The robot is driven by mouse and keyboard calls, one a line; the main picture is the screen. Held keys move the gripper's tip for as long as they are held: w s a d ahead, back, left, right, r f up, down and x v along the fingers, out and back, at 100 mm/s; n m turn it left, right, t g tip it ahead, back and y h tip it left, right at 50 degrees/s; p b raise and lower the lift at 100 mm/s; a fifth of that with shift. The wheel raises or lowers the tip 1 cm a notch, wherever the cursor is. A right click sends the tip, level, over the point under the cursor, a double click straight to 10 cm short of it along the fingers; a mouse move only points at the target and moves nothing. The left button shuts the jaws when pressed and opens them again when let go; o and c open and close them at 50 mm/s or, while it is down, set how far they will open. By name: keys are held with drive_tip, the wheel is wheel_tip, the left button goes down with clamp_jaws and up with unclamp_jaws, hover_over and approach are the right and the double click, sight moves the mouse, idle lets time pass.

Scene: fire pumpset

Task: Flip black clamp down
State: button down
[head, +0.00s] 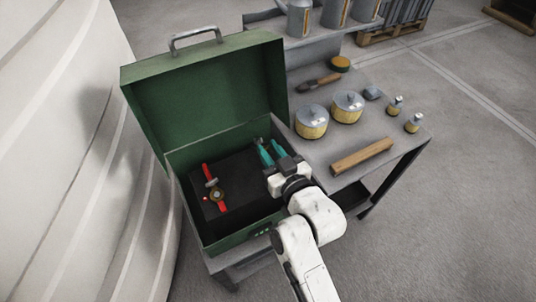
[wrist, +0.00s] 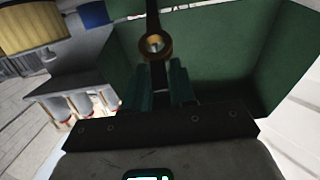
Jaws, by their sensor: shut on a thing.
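The black clamp (wrist: 158,74) is a narrow dark bar with a brass-coloured ring (wrist: 155,45) in the wrist view. The bar passes between the teal fingers of my gripper (wrist: 160,88), which are shut on it. The ring sits just beyond the fingertips. In the head view my gripper (head: 266,152) is at the right side of the open green box (head: 235,240), over its black inner block (head: 235,172). The clamp is mostly hidden there by the fingers, so its exact tilt cannot be told.
A red strap (head: 222,207) with a round brass fitting (head: 217,195) lies on the block's left part. The raised green lid (head: 205,95) stands behind. A grey table (head: 385,150) at right holds a wooden block (head: 362,156) and yellow tins (head: 311,122).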

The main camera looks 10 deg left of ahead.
drive_tip(key=shift+s+d+f+t+y+b, duration=0.15)
drive_tip(key=shift+s+f+t+y+b, duration=0.3)
drive_tip(key=shift+b, duration=1.1)
drive_tip(key=shift+d+f+t+b, duration=0.2)
drive_tip(key=shift+f+b, duration=0.5)
drive_tip(key=shift+b, duration=0.9)
drive_tip(key=shift+s+d+f+t+y+b, duration=0.15)
drive_tip(key=shift+s+f+t+y+b, duration=0.3)
drive_tip(key=shift+b, duration=1.1)
drive_tip(key=f+b, duration=0.1)
drive_tip(key=b, duration=0.3)
drive_tip(key=f+t+y+b, duration=0.1)
drive_tip(key=b, duration=0.4)
drive_tip(key=s+d+f+t+b, duration=0.1)
drive_tip(key=b, duration=0.4)
drive_tip(key=shift+f, duration=0.35)
drive_tip(key=f+b, duration=0.1)
drive_tip(key=b, duration=0.2)
drive_tip(key=shift+f, duration=0.25)
drive_tip(key=shift+s, duration=0.1)
drive_tip(key=c, duration=1.2)
unclamp_jaws()
drive_tip(key=shift+o, duration=1.4)
drive_tip(key=b+v, duration=0.2)
drive_tip(key=v, duration=0.8)
drive_tip(key=shift+s+d+f, duration=0.2)
drive_tip(key=shift+s+f, duration=0.05)
drive_tip(key=shift+f, duration=0.05)
